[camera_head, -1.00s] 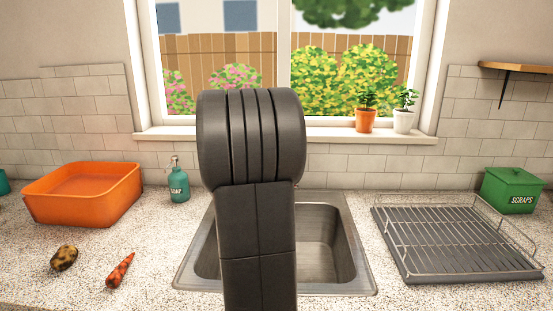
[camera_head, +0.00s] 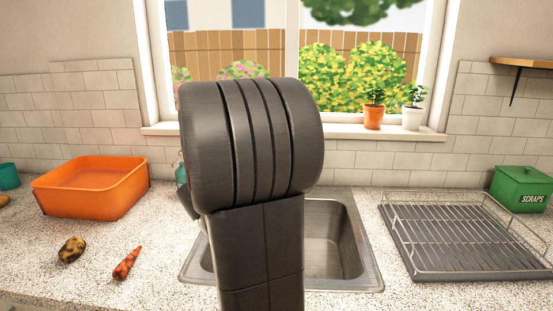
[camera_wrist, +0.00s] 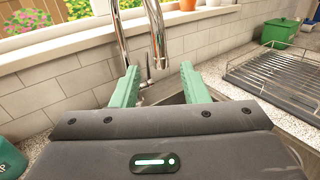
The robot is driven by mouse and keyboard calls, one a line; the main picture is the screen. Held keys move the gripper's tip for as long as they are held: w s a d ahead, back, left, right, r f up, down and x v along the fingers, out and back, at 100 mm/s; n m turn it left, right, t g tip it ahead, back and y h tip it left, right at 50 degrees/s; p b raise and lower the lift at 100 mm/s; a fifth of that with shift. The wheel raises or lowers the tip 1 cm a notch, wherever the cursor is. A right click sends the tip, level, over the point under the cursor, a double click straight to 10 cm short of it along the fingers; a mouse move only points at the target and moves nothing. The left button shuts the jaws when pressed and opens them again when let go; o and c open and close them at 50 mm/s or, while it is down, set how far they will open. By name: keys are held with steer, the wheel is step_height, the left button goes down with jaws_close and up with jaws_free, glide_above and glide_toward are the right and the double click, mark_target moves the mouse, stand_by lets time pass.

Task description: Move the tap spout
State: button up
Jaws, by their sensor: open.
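The chrome tap (camera_wrist: 157,35) shows in the wrist view as two upright, shiny tubes whose tops are cut off by the frame. The right tube comes down between my fingertips, as seen in the picture; the left tube (camera_wrist: 119,30) runs down toward the left finger. I cannot tell whether either finger touches the metal. My gripper (camera_wrist: 159,67) is open, with its two green fingers spread and pointing toward the tap. In the head view my own arm hides the tap and gripper. The steel sink (camera_head: 345,240) shows behind and beside my arm.
An orange tub (camera_head: 90,188), a potato (camera_head: 71,249) and a carrot (camera_head: 127,263) are on the left counter. A drying rack (camera_head: 460,240) and green scraps bin (camera_head: 521,190) are at right. Potted plants (camera_head: 373,115) stand on the windowsill. A soap bottle (camera_head: 181,172) is mostly hidden.

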steer(key=v, duration=0.4)
steer(key=shift+s, duration=0.2)
steer(key=shift+w, duration=0.1)
steer(key=p+x, duration=0.1)
steer(key=x, duration=1.2)
steer(key=shift+w+d, duration=0.1)
steer(key=shift+w, duration=0.2)
